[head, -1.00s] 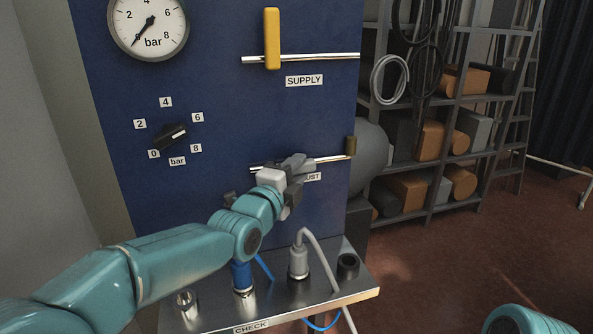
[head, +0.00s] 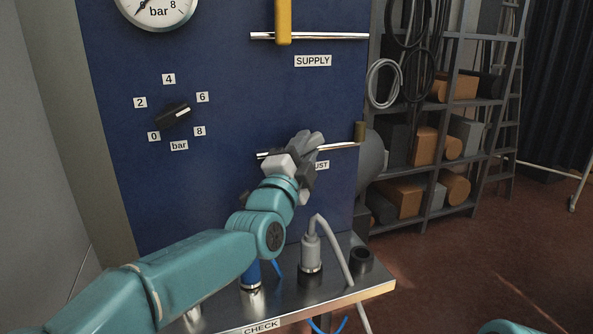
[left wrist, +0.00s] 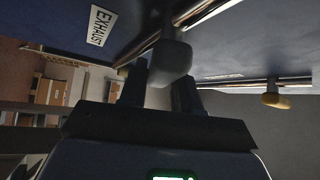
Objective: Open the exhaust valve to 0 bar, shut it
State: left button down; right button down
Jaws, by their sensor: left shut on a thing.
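My left gripper (head: 308,147) is at the exhaust valve on the blue panel, in front of the exhaust pipe (head: 338,147). In the left wrist view its two dark fingers (left wrist: 160,90) are shut on the grey valve handle (left wrist: 171,58), beside the EXHAUST label (left wrist: 101,25). In the head view the gripper hides most of the handle and part of that label (head: 322,165). The pressure gauge (head: 158,10) is cut off at the top; its needle points to the lower left, by the low end. My right gripper is out of view.
The yellow supply handle (head: 283,20) stands upright across its pipe above. A black bar knob (head: 173,114) is on the panel. Below, a metal shelf (head: 345,276) holds a grey plugged connector (head: 311,252) and sockets. Storage racks (head: 428,120) stand at the right.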

pick_arm(q)
jog(key=n+t+b, duration=0.1)
jog(key=n+t+y+b, duration=0.1)
jog(key=n+b, duration=0.2)
jog(key=shift+s+a+r+t, duration=0.1)
jog(key=shift+a+r+t, duration=0.05)
jog(key=shift+a+t, duration=0.2)
jog(key=n+t+y+b, duration=0.1)
jog(key=n, duration=0.1)
jog(key=r+n+t+y+b, duration=0.1)
jog(key=n+y, duration=0.1)
jog(key=shift+s+a+n, duration=0.1)
jog(key=shift+a+n, duration=0.1)
jog(key=shift+n, duration=0.2)
jog(key=shift+s+a+r+n+t+y, duration=0.1)
jog(key=shift+a+r+n+t+y, duration=0.2)
jog(key=shift+n+y, duration=2)
jog(key=shift+s+a+n+t+y, duration=0.15)
jog(key=shift+a+n+y, duration=0.25)
jog(key=shift+n+y, duration=1.85)
jog(key=shift+s+a+r+n+t+y, duration=0.15)
jog(key=shift+a+n+y, duration=0.2)
jog(key=shift+n+y, duration=1.9)
jog(key=shift+n, duration=0.4)
jog(key=c, duration=0.9)
grip_release()
jog(key=shift+a, duration=0.1)
